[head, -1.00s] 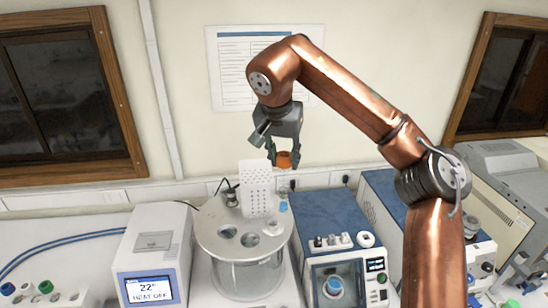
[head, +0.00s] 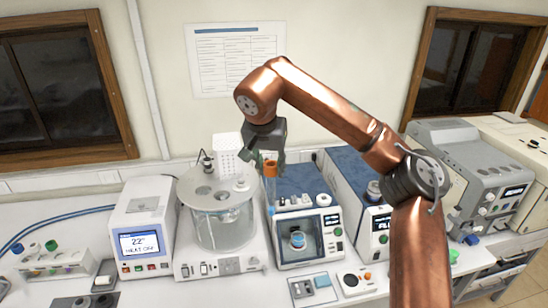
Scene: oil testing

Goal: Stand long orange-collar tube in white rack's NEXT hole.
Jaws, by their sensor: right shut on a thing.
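My right gripper (head: 269,165) is shut on the long orange-collar tube (head: 270,190). It grips near the tube's orange collar. The tube hangs roughly upright, its clear body below the collar, in front of the gap between the glass bath and the blue-topped instrument. A pale rack (head: 58,268) at the lower left holds several small tubes with coloured caps, green ones among them. Its separate holes are too small to tell apart. My left gripper is not in view.
The round glass bath (head: 222,224) and a white heater unit (head: 143,222) stand left of the held tube. The blue-topped instrument (head: 301,178) is just right of it. A white perforated panel (head: 228,143) rises behind the bath.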

